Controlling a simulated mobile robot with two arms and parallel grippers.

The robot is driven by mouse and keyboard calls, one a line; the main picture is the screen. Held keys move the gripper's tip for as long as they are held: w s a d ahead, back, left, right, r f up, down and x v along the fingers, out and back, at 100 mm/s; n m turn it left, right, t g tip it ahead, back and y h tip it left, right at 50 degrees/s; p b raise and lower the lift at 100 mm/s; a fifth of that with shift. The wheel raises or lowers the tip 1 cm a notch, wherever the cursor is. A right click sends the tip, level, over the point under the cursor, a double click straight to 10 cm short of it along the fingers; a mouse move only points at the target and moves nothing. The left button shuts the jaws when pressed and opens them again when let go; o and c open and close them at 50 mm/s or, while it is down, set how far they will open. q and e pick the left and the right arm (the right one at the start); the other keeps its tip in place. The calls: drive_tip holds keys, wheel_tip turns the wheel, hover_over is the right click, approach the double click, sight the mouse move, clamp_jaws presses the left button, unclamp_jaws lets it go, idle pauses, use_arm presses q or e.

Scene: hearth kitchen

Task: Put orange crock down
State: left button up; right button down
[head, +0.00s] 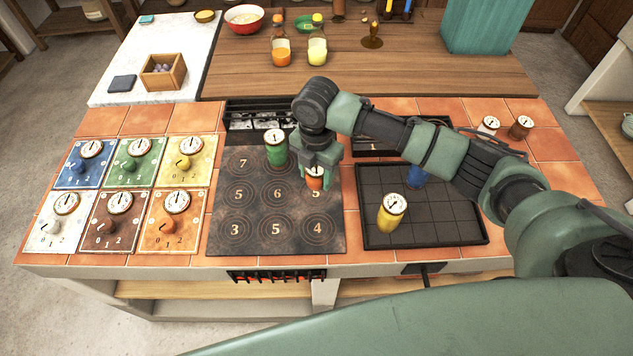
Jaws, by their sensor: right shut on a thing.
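My right gripper (315,168) comes in from the right and points down over the right side of the dark numbered hob plate (230,232). It is shut on the orange crock (315,182), which has a round dial on its lid. The crock is upright at the middle-row right ring, near a number that looks like 5. The gripper hides its upper part, and I cannot tell whether its base touches the plate. My left gripper is out of view.
A green crock (276,152) stands at the plate's back row. A yellow crock (391,213) and a partly hidden blue crock (416,176) stand on the black gridded tray (440,232). White (489,125) and brown (520,128) crocks stand at the right. Coloured dial panels (108,222) lie left.

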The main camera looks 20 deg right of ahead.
sight(316, 167)
wheel_tip(316, 167, down, 4)
drive_tip(key=shift+f, duration=0.25)
drive_tip(key=shift+f, duration=0.15)
drive_tip(key=c, duration=0.7)
unclamp_jaws()
drive_tip(key=shift+o, duration=0.2)
wheel_tip(316, 167, up, 12)
drive_tip(key=shift+r+b, duration=0.2)
drive_tip(key=shift+b, duration=0.25)
